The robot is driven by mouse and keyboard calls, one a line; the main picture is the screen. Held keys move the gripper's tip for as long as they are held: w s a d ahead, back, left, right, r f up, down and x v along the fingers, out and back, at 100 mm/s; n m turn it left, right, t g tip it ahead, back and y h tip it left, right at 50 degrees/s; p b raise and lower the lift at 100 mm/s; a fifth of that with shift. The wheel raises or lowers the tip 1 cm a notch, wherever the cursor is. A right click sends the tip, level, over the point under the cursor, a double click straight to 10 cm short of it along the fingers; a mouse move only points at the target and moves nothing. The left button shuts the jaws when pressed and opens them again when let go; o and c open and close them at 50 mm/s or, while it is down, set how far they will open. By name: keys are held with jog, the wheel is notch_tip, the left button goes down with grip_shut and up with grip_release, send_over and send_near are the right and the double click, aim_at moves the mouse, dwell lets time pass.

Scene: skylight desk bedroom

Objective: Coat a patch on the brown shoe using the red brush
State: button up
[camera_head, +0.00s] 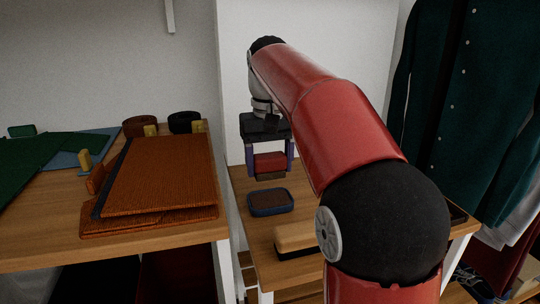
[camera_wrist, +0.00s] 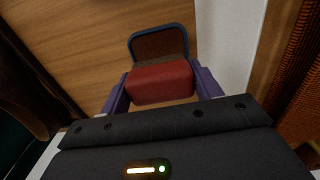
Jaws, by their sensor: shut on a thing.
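My gripper (camera_head: 269,164) is shut on the red brush (camera_head: 270,161), one finger on each side of its red block. The brush is upright, its dark bristles facing down, and seems to be above the small wooden table. In the wrist view the red brush (camera_wrist: 160,83) sits between the purple fingers, in front of a blue-rimmed tin (camera_wrist: 186,35) with brown contents. In the head view the tin (camera_head: 271,211) stands open on the table, nearer than the brush. I cannot make out a brown shoe for certain; my arm covers part of the table.
A wooden-handled brush (camera_head: 296,237) lies on the small table (camera_head: 240,180), nearer than the tin. The desk (camera_head: 150,252) at left holds orange-brown mats (camera_head: 160,175), rolls and green cloth. Dark clothes (camera_head: 460,90) hang at right. A wall stands close behind the table.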

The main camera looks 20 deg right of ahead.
aim_at(270, 175)
jog(key=shift+f+b, duration=1.05)
jog(key=shift+f, duration=1.45)
jog(key=shift+f, duration=0.6)
dwell(0.5)
jog(key=shift+r, duration=0.1)
notch_tip(270, 175, up, 3)
jog(key=shift+f+p, duration=0.15)
jog(key=shift+p, duration=1.05)
jog(key=shift+r, duration=2.15)
jog(key=shift+d, duration=0.1)
